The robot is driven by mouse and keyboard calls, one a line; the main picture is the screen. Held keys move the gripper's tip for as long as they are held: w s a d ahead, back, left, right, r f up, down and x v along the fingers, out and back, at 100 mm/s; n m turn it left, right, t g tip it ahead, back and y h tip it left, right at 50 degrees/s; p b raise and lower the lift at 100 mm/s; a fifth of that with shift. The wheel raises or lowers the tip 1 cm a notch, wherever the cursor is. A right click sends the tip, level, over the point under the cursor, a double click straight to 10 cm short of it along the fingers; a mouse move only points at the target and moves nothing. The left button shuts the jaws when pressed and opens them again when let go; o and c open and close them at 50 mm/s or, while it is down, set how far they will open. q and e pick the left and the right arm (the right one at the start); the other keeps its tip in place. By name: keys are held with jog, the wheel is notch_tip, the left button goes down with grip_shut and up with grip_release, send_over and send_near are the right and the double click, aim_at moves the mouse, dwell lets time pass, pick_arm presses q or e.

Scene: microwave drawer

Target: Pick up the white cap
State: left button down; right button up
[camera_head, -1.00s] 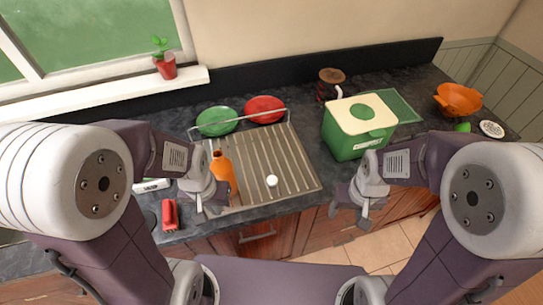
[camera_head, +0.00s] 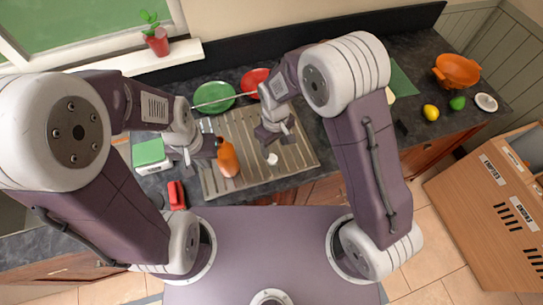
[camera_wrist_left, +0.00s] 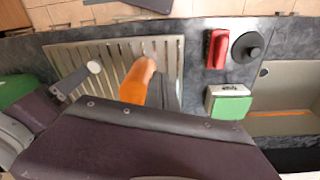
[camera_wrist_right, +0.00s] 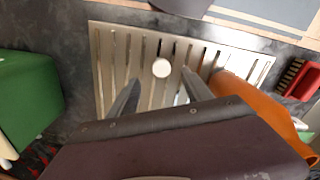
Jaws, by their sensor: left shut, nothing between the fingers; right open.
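The white cap (camera_head: 272,158) is small and round and lies on the ribbed metal drainboard (camera_head: 213,185). It also shows in the left wrist view (camera_wrist_left: 94,67) and the right wrist view (camera_wrist_right: 161,68). My right gripper (camera_head: 277,138) is over the drainboard close to the cap, slightly on its far side. In the right wrist view its two fingers are apart and empty, with the cap just beyond and between the fingertips. My left gripper (camera_head: 187,158) is shut and empty near the board's left edge, beside the orange bottle (camera_head: 228,160).
A green plate (camera_head: 214,97) and a red plate (camera_head: 254,80) stand behind the drainboard. A red brush (camera_head: 177,195) and a green-topped box (camera_head: 149,152) are left of it. An orange bowl (camera_head: 457,71), lemon (camera_head: 431,112) and lime (camera_head: 457,103) are far right. A green box (camera_wrist_right: 30,100) stands nearby.

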aim_at(273, 159)
notch_tip(273, 159, down, 3)
jog(key=shift+d+r+p, duration=0.1)
jog(key=shift+p, duration=0.25)
jog(key=f, duration=0.1)
jog(key=f+p, duration=0.1)
jog(key=f, duration=0.1)
jog(key=f+p, duration=0.1)
jog(key=f, duration=0.1)
jog(key=shift+w+a, duration=0.1)
jog(key=shift+a, duration=0.15)
jog(key=shift+f, duration=0.2)
grip_shut()
jog(key=shift+r, duration=0.1)
jog(key=shift+w+r, duration=0.1)
jog(key=shift+r, duration=0.15)
jog(key=r+b, duration=0.1)
jog(key=r, duration=0.1)
jog(key=s+r+b, duration=0.1)
jog(key=r, duration=0.1)
jog(key=shift+d, duration=0.15)
jog(key=s+d+r+b, duration=0.2)
jog(key=s+d+r, duration=0.2)
jog(key=s, duration=0.6)
notch_tip(273, 159, up, 2)
jog(key=shift+r, duration=0.2)
